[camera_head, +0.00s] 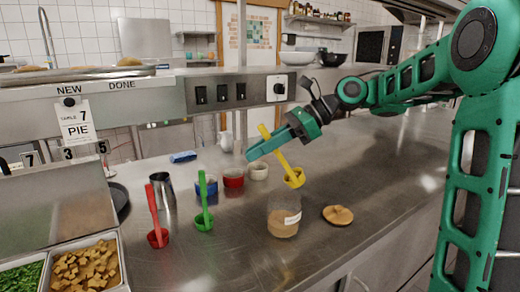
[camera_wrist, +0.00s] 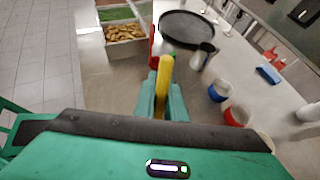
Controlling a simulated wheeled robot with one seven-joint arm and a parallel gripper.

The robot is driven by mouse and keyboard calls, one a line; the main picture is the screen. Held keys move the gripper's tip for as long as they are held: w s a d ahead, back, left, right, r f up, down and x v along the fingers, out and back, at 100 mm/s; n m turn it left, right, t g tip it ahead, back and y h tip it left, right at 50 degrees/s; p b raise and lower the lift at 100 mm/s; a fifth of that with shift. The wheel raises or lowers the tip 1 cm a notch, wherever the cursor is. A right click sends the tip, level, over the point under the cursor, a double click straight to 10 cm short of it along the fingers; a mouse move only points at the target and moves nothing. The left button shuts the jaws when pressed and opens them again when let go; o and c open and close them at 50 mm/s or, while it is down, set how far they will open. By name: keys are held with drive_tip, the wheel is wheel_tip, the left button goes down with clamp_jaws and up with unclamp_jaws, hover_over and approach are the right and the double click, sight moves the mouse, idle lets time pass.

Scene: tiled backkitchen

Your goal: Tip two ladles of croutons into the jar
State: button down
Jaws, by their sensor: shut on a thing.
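My gripper (camera_head: 258,149) is shut on the handle of the yellow ladle (camera_head: 294,178). The ladle hangs tilted above the counter, its bowl low and just behind the jar; I cannot tell what is in the bowl. In the wrist view the yellow handle (camera_wrist: 164,76) stands between the fingers (camera_wrist: 162,102). The clear jar (camera_head: 284,216) stands open on the counter, with tan contents in its lower part and a white label. Croutons (camera_head: 86,268) fill a metal pan at the lower left, and they also show in the wrist view (camera_wrist: 124,32).
A red ladle (camera_head: 158,237) and a green ladle (camera_head: 204,220) stand left of the jar. A round wooden lid (camera_head: 338,215) lies right of it. Behind are blue (camera_head: 207,186), red (camera_head: 233,178) and white pots (camera_head: 259,171), and a metal pitcher (camera_head: 162,188). The right counter is clear.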

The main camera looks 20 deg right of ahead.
drive_tip(key=shift+a+f+g+h, duration=0.8)
drive_tip(key=shift+a+f+h, duration=1.45)
drive_tip(key=shift+f+h, duration=2.45)
drive_tip(key=d+r+t+y, duration=0.1)
drive_tip(key=d+r+y, duration=0.3)
drive_tip(key=r+y, duration=0.5)
drive_tip(key=shift+d+r+t, duration=0.25)
drive_tip(key=shift+r+t, duration=0.05)
drive_tip(key=shift+r, duration=0.35)
drive_tip(key=shift+d+r+y, duration=0.2)
drive_tip(key=shift+y, duration=0.1)
drive_tip(key=shift+s+d+r+t+y, duration=0.2)
drive_tip(key=shift+d+r+y, duration=0.8)
drive_tip(key=shift+d+r, duration=0.2)
drive_tip(key=shift+s+d+r+t+y, duration=0.2)
drive_tip(key=shift+d+r+y, duration=0.8)
drive_tip(key=shift+d+r, duration=0.15)
drive_tip(key=shift+s+d+r+y, duration=0.25)
drive_tip(key=shift+d+r+y, duration=0.85)
drive_tip(key=shift+r, duration=0.15)
